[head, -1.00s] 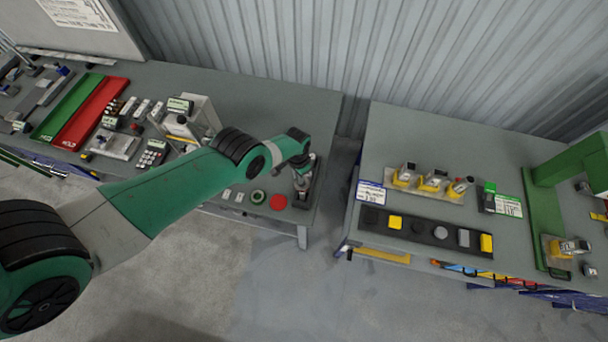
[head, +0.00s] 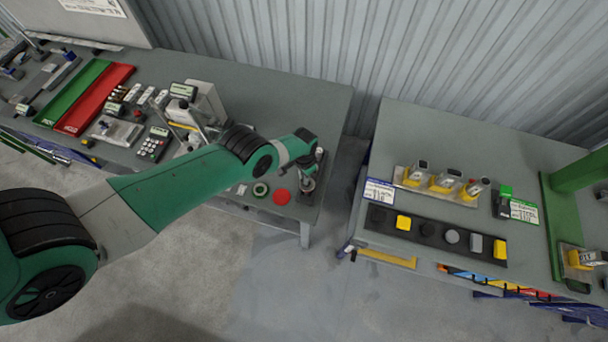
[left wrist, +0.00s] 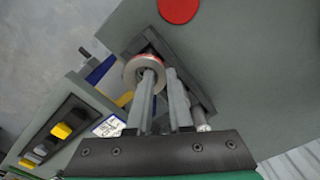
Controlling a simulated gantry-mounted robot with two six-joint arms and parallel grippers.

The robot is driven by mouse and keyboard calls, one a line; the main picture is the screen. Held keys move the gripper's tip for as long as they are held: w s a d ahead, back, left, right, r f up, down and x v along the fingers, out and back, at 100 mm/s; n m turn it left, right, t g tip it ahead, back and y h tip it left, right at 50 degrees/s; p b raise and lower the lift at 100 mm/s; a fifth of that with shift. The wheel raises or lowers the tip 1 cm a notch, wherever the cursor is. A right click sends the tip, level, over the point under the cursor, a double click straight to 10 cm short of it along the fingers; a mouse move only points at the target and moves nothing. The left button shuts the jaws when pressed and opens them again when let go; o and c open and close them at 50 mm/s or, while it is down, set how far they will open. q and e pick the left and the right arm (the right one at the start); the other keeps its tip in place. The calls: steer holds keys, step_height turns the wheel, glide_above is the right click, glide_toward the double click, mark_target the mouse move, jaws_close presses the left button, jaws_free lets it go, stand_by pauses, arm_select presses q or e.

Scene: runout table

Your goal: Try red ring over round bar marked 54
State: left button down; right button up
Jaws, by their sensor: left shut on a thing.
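My left gripper (head: 309,166) is at the right end of the left table, just above a small dark square base (head: 303,198). In the left wrist view its fingers (left wrist: 162,82) are shut on a pale metal ring with a reddish edge (left wrist: 130,74), which I take as the red ring. The ring is over the dark square base (left wrist: 190,78); whether it touches anything there I cannot tell. A short silver cylinder (left wrist: 201,121) shows beside the fingers. No marking 54 is readable, so I cannot tell which bar bears it. My right gripper is out of view.
A red disc (head: 282,197) and a green ring (head: 260,189) lie left of the dark base. Green and red trays (head: 107,95) and instruments are farther left. Across a gap, the right table (head: 430,130) carries yellow-based pieces (head: 440,183) and a dark strip of blocks (head: 428,230).

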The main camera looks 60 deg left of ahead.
arm_select(q)
steer(key=shift+f+b, duration=0.5)
steer(key=shift+f, duration=0.05)
stand_by(0.7)
steer(key=c, duration=0.7)
jaws_free()
steer(key=shift+c, duration=0.2)
